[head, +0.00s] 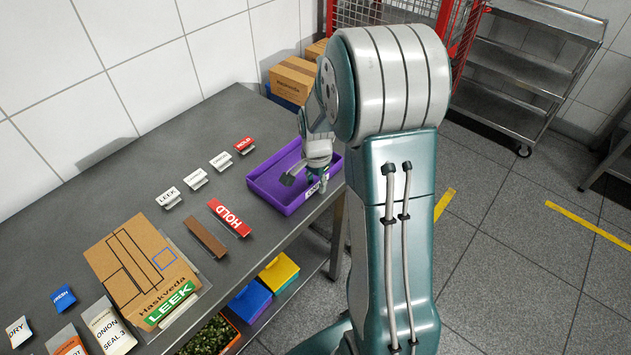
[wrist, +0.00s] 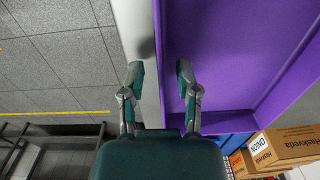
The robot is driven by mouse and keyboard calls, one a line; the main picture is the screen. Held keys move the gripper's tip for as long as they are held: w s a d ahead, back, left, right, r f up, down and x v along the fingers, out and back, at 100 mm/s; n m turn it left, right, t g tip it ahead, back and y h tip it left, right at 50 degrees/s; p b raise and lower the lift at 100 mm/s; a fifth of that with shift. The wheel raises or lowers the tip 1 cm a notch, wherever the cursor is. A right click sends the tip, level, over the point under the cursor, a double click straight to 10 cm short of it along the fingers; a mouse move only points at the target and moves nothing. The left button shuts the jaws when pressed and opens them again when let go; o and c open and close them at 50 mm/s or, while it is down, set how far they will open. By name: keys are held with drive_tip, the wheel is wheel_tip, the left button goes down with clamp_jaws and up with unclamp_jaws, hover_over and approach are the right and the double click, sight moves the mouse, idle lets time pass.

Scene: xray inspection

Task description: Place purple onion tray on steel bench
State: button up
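The purple tray (head: 268,187) rests at the far right end of the grey steel bench (head: 105,180), with its front side near the bench's front edge. A white label (head: 312,190) is on its front side. My gripper (head: 318,183) is over that front wall, pointing down. In the wrist view, the tray (wrist: 215,60) fills the right half. My gripper's fingers (wrist: 161,78) stand apart, one on each side of the tray wall, with a gap visible. The head view shows the fingers only small, and I see no onion inside the tray.
Cardboard boxes (head: 294,78) stand behind the tray. Label stands, a red HOLD sign (head: 229,217) and a LEEK carton (head: 140,268) occupy the bench to the left. Coloured bins (head: 250,301) sit below. A steel cart (head: 520,75) stands at the back right.

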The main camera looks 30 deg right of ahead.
wheel_tip(320, 180, up, 11)
drive_tip(key=s+a+r+n+t, duration=0.2)
drive_tip(key=s+a+r+n, duration=0.3)
drive_tip(key=s, duration=0.4)
drive_tip(key=s+a+r+n+t, duration=0.3)
drive_tip(key=s+a+r+n, duration=0.2)
drive_tip(key=s+a+n, duration=0.2)
drive_tip(key=s+n, duration=0.2)
drive_tip(key=s, duration=0.1)
drive_tip(key=shift+a+r, duration=0.35)
drive_tip(key=shift+a, duration=0.05)
